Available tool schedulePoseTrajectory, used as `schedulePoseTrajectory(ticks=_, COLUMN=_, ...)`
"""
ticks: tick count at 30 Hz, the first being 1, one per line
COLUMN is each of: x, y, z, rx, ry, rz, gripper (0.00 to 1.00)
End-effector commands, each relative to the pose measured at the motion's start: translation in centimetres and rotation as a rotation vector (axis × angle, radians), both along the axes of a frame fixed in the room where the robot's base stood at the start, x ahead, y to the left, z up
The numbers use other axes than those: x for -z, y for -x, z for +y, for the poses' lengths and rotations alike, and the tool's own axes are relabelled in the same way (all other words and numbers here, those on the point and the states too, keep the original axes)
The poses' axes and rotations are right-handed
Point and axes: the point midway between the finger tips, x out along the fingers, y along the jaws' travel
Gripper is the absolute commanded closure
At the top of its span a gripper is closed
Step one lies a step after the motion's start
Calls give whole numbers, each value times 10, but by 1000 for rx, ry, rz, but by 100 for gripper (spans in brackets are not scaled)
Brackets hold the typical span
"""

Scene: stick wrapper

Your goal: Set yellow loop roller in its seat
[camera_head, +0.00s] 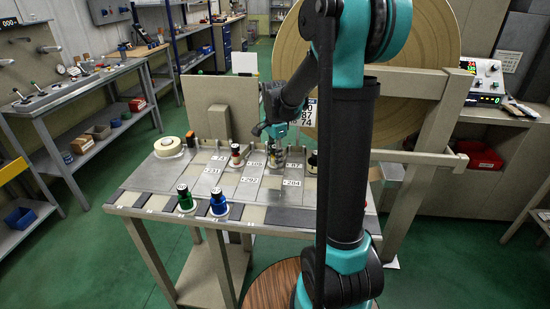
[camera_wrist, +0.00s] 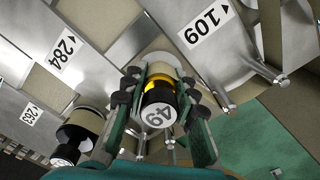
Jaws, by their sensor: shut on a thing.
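The yellow loop roller (camera_wrist: 157,92) shows in the wrist view as a yellow band under a black cap with a white numbered disc. My gripper (camera_wrist: 160,100) is shut on it, with a finger on each side. A pale round base (camera_wrist: 158,58) shows just beyond the roller, on the metal plate. I cannot tell whether the roller touches its seat or is held just above it. In the head view my gripper (camera_head: 276,150) is over the back middle of the bench, and the roller there is small and partly hidden.
A tan and black roller (camera_wrist: 80,132) stands nearby in the wrist view. In the head view, red (camera_head: 237,157), green (camera_head: 186,202) and blue (camera_head: 219,206) rollers stand on the bench (camera_head: 160,206). A white ring (camera_head: 168,147) lies back left. A large disc (camera_head: 420,40) stands behind.

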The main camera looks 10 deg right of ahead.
Motion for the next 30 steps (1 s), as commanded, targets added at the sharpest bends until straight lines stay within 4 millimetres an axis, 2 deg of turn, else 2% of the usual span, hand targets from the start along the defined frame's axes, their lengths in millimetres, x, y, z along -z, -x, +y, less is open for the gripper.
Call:
schedulePoseTrajectory(ticks=5, x=2, y=0, z=0, rx=0, ry=0, rz=0, gripper=100)
schedulePoseTrajectory(ticks=6, x=3, y=0, z=0, rx=0, ry=0, rz=0, gripper=71)
schedulePoseTrajectory(ticks=11, x=2, y=0, z=0, rx=0, ry=0, rz=0, gripper=52)
schedulePoseTrajectory(ticks=23, x=-4, y=0, z=0, rx=0, ry=0, rz=0, gripper=52)
schedulePoseTrajectory(ticks=26, x=-16, y=0, z=0, rx=0, ry=0, rz=0, gripper=52)
schedulePoseTrajectory(ticks=30, x=-42, y=0, z=0, rx=0, ry=0, rz=0, gripper=52)
